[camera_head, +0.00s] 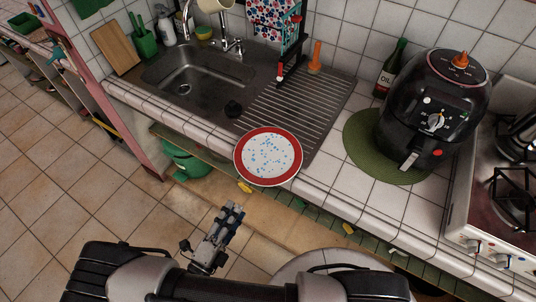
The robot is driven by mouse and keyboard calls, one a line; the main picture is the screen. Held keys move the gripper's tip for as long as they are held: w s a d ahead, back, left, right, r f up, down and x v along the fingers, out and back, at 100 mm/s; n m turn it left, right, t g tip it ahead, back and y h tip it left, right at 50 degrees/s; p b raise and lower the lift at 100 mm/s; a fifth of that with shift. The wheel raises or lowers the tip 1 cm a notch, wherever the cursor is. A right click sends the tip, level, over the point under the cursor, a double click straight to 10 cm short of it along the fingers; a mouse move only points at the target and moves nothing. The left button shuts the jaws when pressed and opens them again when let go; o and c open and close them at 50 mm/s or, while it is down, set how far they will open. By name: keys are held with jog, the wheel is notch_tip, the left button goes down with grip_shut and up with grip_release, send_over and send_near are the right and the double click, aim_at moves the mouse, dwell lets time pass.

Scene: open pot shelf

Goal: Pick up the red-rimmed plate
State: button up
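The red-rimmed plate (268,157) has a white middle with blue specks. It lies at the front edge of the tiled counter, partly over the ridged drainboard, and its near rim appears to reach the counter's edge. My gripper (232,212) is below and to the left of the plate in the picture, in front of the counter and apart from the plate. Nothing shows between its fingers. The fingers look close together, but they are too small to tell whether they are open or shut.
A metal sink (196,78) with a faucet is left of the drainboard (300,110). A black air fryer (432,110) stands on a green round mat (362,150) at right, beside an oil bottle (391,70). A stove (500,215) is far right. Tiled floor is free at left.

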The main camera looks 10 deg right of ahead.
send_near(259, 172)
jog(key=x, duration=0.4)
jog(key=shift+f+b+x, duration=0.2)
jog(key=shift+b+x, duration=0.3)
jog(key=shift+x, duration=0.75)
jog(key=shift+f+b+x, duration=0.2)
jog(key=shift+b+x, duration=0.3)
jog(key=shift+x, duration=0.75)
jog(key=shift+w+a, duration=0.1)
jog(key=shift+c, duration=0.2)
grip_shut()
